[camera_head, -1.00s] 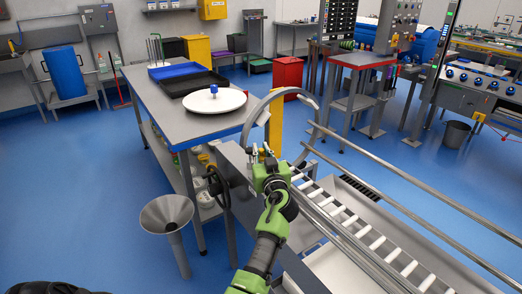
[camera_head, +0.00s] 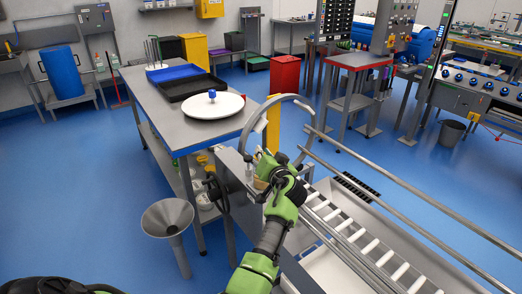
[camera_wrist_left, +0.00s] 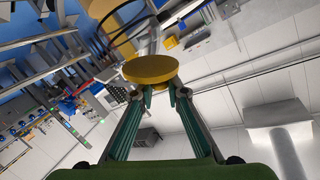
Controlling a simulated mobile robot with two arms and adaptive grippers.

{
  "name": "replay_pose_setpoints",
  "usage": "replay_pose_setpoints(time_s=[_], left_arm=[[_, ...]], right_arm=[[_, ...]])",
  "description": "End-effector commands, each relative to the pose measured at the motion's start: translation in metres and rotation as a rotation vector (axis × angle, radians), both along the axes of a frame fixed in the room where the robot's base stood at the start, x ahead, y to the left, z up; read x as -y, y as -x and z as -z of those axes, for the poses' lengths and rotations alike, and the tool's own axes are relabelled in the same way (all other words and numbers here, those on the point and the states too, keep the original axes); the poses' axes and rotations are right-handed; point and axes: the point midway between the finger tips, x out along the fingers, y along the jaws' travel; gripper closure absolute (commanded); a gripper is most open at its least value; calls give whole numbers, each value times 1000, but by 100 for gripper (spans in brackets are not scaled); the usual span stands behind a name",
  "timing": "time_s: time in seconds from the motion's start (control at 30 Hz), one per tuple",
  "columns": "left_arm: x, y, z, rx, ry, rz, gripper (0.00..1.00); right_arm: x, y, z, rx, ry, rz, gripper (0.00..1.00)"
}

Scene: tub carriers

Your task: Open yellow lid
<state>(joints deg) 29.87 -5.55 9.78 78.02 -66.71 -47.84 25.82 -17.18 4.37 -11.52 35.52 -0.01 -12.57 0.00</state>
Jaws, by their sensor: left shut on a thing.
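A round yellow lid (camera_wrist_left: 150,69) shows in the left wrist view, right at the fingertips of my left gripper (camera_wrist_left: 160,93). The two fingers are closed in on it. I cannot tell from these frames whether the lid still touches a container. My right gripper is not in view.
A roller conveyor (camera_head: 352,234) with long rails runs to the lower right. A metal table (camera_head: 150,98) holds a white round disc (camera_head: 205,107) with a blue knob and black and blue trays.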

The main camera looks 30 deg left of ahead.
Motion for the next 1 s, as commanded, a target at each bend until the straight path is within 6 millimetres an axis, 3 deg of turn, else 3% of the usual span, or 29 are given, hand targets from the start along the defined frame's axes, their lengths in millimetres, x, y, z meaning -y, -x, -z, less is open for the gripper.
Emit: replay_pose_setpoints(time_s=[0.1, 0.43, 1.0], left_arm=[[2, -6, -7, -103, -44, 1, 100], [7, -19, -9, -394, -165, 0, 100], [14, -38, -3, -811, -338, -2, 100]], right_arm=[[0, 0, -11, 0, 0, 0, 60], [0, 0, -20, 0, 0, 0, 60], [5, 0, 1, 0, 5, -1, 60]])
